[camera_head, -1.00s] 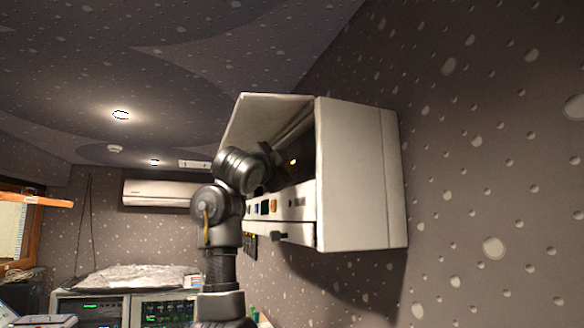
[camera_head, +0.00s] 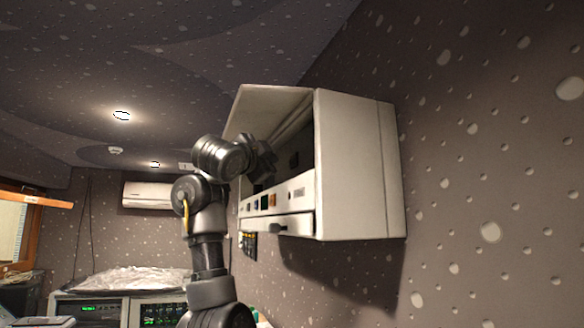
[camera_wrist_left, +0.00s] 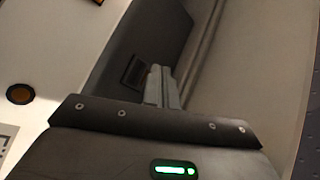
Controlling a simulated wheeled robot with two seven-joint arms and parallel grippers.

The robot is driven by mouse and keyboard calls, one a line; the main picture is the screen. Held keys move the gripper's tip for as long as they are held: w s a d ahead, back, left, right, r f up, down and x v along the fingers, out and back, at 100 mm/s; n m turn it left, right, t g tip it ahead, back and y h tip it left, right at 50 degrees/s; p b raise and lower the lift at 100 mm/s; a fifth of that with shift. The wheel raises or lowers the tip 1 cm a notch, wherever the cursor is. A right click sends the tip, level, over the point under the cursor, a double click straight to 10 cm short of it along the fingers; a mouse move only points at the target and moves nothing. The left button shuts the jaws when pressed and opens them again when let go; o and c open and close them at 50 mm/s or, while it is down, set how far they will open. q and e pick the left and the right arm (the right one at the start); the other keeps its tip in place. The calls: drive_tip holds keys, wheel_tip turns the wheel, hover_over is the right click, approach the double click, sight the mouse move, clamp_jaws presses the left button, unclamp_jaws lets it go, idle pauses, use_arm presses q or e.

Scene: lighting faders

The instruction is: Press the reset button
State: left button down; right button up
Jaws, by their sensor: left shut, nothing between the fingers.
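A white wall box (camera_head: 358,170) with an open front hangs on the right wall. A small dark square button (camera_head: 294,160) sits in its dark recess; no label is readable, so I cannot confirm it is the reset button. It also shows in the left wrist view (camera_wrist_left: 134,71), unlit. My left gripper (camera_head: 265,164) is at the box opening, to the left of that button in the head view. In the left wrist view its shut, empty fingers (camera_wrist_left: 160,72) appear just right of the button; contact cannot be told. My right gripper is not in view.
A white front panel (camera_head: 298,193) with small switches and an orange-lit one spans the box below the recess. A dark handle (camera_head: 282,229) juts out under it. A brown round knob (camera_wrist_left: 20,94) shows in the wrist view. Equipment racks (camera_head: 95,309) stand lower left.

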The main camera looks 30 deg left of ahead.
use_arm(q)
drive_tip(key=shift+s+a+b, duration=0.7)
drive_tip(key=shift+s+a, duration=0.05)
drive_tip(key=shift+s, duration=0.35)
